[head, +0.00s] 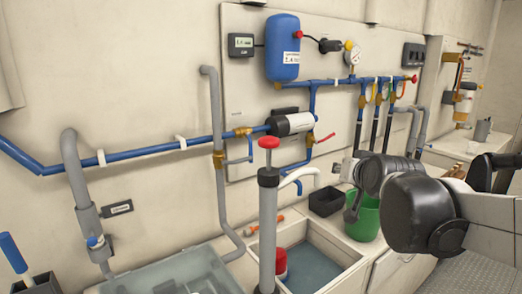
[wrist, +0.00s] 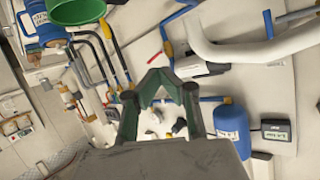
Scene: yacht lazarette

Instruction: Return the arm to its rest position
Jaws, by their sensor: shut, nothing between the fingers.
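My gripper (wrist: 162,74) shows in the wrist view, its two dark green fingers meeting at the tips with nothing between them. It points toward the wall panel with the pipes and is clear of what I can see around it. In the head view my arm (head: 418,213) reaches in from the right edge, in front of the counter and the lower pipes. I cannot make out the fingertips in the head view. The arm's far links are cut off by the right edge.
Blue pipes, a blue tank (head: 283,47) and a gauge (head: 352,54) crowd the wall panel (head: 242,90). A hand pump (head: 268,215) stands upright by a water-filled basin (head: 310,268). A green bucket (head: 364,219) and black bin (head: 326,201) sit beside my arm.

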